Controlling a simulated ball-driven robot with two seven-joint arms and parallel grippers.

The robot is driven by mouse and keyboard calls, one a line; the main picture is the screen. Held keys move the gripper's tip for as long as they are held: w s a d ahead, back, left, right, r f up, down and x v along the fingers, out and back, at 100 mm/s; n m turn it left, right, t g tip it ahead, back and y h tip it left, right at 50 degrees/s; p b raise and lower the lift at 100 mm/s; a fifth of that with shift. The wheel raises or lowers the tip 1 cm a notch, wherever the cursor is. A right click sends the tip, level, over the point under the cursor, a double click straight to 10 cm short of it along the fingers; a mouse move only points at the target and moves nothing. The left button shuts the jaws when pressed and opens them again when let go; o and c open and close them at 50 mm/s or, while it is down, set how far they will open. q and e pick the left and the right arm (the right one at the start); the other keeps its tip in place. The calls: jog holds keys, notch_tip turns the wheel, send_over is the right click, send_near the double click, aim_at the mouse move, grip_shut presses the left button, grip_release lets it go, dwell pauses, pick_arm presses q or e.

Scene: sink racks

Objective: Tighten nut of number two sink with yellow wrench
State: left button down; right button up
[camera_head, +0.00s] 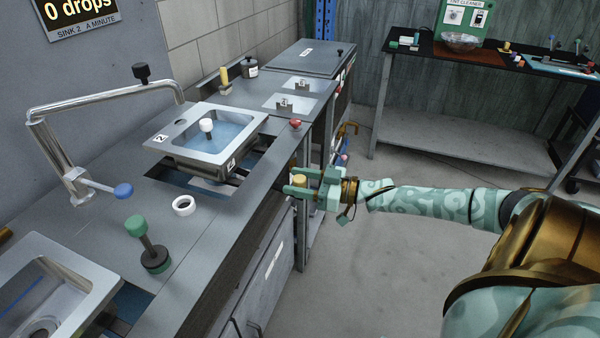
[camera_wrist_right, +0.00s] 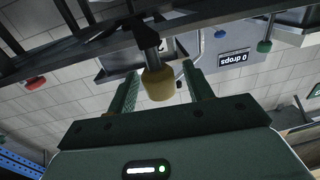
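The number two sink (camera_head: 196,160) is a metal basin labelled 2 over an opening in the counter, with water and a white-topped plug (camera_head: 207,127) in it. A yellow handle (camera_head: 299,181), apparently the wrench's, is beside the counter's front edge, below the sink's level. It also shows in the right wrist view (camera_wrist_right: 158,83) on a dark shaft. My right gripper (camera_head: 303,184) is around the yellow handle, with visible gaps between handle and fingers in the wrist view. The wrench's head and the nut under the sink cannot be made out. My left gripper is not in view.
A white ring (camera_head: 184,206) and a green-topped tool (camera_head: 145,243) stand on the counter. The dark frame (camera_wrist_right: 80,40) is close above my right gripper.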

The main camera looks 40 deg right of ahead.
jog(key=shift+s, duration=0.1)
jog(key=shift+s+d, duration=0.25)
jog(key=shift+s, duration=0.1)
jog(key=p+v, duration=0.5)
jog(key=v, duration=1)
jog(key=shift+s, duration=0.15)
jog(key=shift+f, duration=0.1)
